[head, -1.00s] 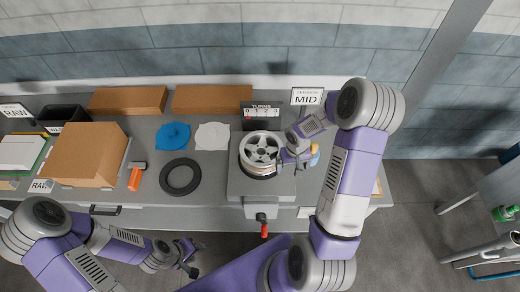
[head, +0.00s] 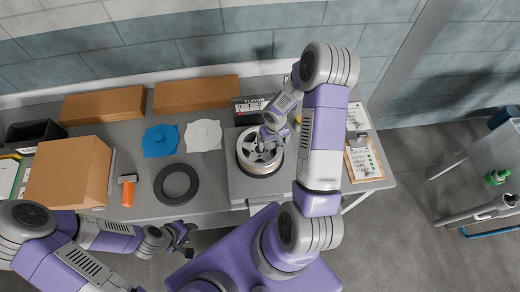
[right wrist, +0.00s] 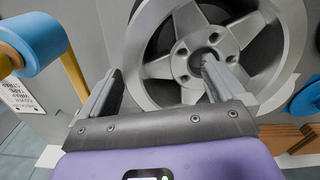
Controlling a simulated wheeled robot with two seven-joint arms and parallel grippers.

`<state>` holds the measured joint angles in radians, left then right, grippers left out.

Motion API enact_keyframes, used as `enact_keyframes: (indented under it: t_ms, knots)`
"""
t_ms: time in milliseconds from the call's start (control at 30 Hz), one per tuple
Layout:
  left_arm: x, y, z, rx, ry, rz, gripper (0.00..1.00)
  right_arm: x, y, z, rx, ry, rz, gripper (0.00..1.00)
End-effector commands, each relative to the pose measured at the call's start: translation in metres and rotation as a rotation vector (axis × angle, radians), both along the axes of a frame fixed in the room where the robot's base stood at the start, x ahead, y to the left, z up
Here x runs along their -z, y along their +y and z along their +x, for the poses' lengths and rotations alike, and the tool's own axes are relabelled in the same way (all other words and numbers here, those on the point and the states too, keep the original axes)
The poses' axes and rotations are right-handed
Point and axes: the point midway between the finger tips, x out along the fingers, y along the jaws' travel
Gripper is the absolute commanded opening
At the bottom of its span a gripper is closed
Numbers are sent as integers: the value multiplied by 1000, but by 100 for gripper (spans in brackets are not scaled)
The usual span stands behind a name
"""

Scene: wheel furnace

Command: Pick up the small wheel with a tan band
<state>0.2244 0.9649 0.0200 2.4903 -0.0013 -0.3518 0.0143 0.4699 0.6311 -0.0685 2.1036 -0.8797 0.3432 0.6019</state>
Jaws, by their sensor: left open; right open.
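The small silver spoked wheel (head: 246,158) lies flat on a grey square stand (head: 236,187) on the bench, with a thin tan edge low on its rim. It fills much of the right wrist view (right wrist: 154,68). My right gripper (head: 270,136) is open over the wheel's upper right part and hides some of it. In the right wrist view its jaws (right wrist: 160,68) are apart, one finger in front of the hub area and the other beside the rim; I cannot tell if they touch. My left gripper (head: 185,238) is open and empty near the bench's front edge.
A black tyre ring (head: 177,202), an orange-handled hammer (head: 127,192), a blue sheet (head: 160,140) and a white sheet (head: 203,135) lie left of the stand. Cardboard boxes (head: 68,172) stand further left. A clipboard (head: 364,162) lies right. A blue roll (right wrist: 36,38) shows near my right gripper.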

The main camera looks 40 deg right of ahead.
Motion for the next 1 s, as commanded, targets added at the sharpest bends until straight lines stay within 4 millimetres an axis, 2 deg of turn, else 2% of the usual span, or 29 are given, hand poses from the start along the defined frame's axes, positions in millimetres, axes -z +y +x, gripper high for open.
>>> enact_keyframes:
  t_ms: [33,200,467,1000]
  knots:
    - [1,0,0,0,0,0,47,18,-2,-4,10,8,6,100]
    - [4,1,-1,-2,1,1,47,37,-4,-5,14,9,3,100]
    - [3,0,0,0,0,0,47,38,-4,-4,16,7,2,100]
    - [2,0,0,-1,0,0,47,34,-2,-1,10,1,4,17]
